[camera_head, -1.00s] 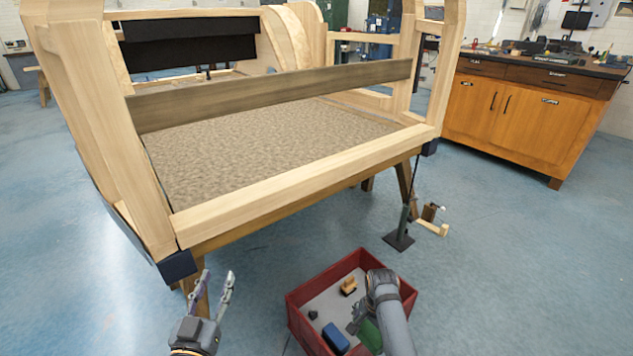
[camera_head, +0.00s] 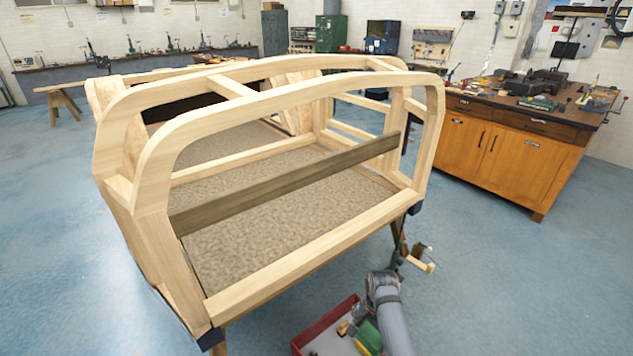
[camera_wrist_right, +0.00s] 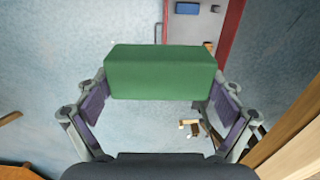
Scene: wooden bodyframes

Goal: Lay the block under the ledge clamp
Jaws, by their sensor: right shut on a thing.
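The block is a green rectangular piece (camera_wrist_right: 160,72), held across my right gripper (camera_wrist_right: 160,98) between its two pads in the right wrist view. In the head view the green block (camera_head: 368,338) shows partly beneath my right arm, above the red bin. A small clamp-like fixture with a light wooden piece (camera_head: 422,262) stands beside the frame's near right corner; its details are too small to tell. A wooden piece of it seems to show in the right wrist view (camera_wrist_right: 190,127), beyond the block. My left gripper is out of view.
The red bin (camera_head: 342,314) stands at the bottom, with a blue item (camera_wrist_right: 187,8) inside. The large wooden bodyframe (camera_head: 300,268) fills the middle, its front rail close to my right arm. An orange-brown workbench (camera_head: 500,160) stands right. Blue floor is open between.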

